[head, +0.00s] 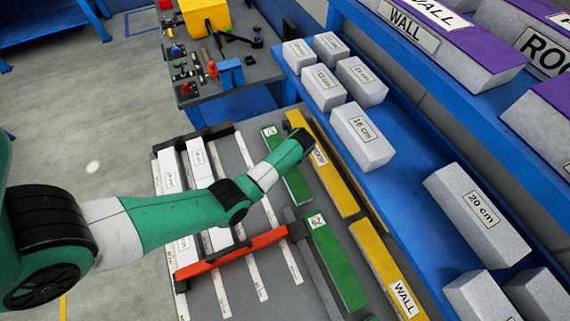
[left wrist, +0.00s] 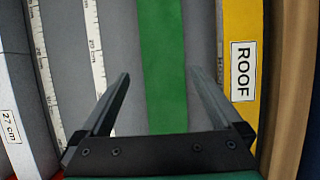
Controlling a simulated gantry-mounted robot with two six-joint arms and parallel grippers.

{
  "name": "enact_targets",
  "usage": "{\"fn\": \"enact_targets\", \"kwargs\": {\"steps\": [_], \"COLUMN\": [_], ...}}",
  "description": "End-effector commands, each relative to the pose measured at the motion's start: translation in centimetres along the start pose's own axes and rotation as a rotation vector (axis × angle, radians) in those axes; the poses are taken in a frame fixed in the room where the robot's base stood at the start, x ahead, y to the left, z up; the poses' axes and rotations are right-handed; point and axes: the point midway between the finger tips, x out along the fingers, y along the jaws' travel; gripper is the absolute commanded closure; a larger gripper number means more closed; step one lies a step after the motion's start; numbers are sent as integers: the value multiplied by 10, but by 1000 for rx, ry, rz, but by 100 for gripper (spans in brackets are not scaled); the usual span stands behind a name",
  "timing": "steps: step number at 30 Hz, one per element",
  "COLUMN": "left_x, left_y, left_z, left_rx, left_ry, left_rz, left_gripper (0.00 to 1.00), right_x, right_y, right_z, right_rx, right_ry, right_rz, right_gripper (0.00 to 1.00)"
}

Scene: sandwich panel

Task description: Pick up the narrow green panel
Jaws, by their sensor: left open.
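Two green panels lie in a line on the grey work table in the head view. The far one (head: 291,180) is partly hidden by my left arm. The nearer one (head: 335,262) has a white number label. My left gripper (head: 298,140) is over the far panel, beside the yellow strip marked ROOF. In the left wrist view, a green panel (left wrist: 163,55) runs between the two spread fingers of my left gripper (left wrist: 159,76), which is open and empty. I cannot tell the height of the fingers above the panel. My right gripper is not in view.
Yellow panels marked ROOF (left wrist: 242,45) and WALL (head: 385,265) lie right of the green ones. An orange bar (head: 235,252) crosses the table among white panels (head: 170,170). A blue shelf (head: 395,185) with grey blocks (head: 361,135) stands to the right.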

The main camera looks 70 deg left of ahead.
Motion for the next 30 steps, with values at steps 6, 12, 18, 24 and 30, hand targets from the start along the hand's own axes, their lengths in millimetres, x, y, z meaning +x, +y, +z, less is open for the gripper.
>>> {"fn": "enact_targets", "kwargs": {"steps": [6, 12, 18, 24, 30], "left_x": [12, 48, 54, 53, 53], "left_y": [-1, -4, -4, -4, -4], "left_z": [0, 2, 4, 4, 4], "left_rx": [0, 1, 1, 1, 1], "left_ry": [-1, 0, -1, -1, -1], "left_rz": [-1, 0, -2, -2, -2], "left_gripper": [0, 0, 0, 14, 50], "right_x": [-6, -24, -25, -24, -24], "right_y": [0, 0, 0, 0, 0], "right_z": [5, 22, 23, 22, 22], "right_rx": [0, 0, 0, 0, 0], "right_ry": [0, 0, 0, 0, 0], "right_rz": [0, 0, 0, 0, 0], "right_gripper": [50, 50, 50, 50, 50]}}
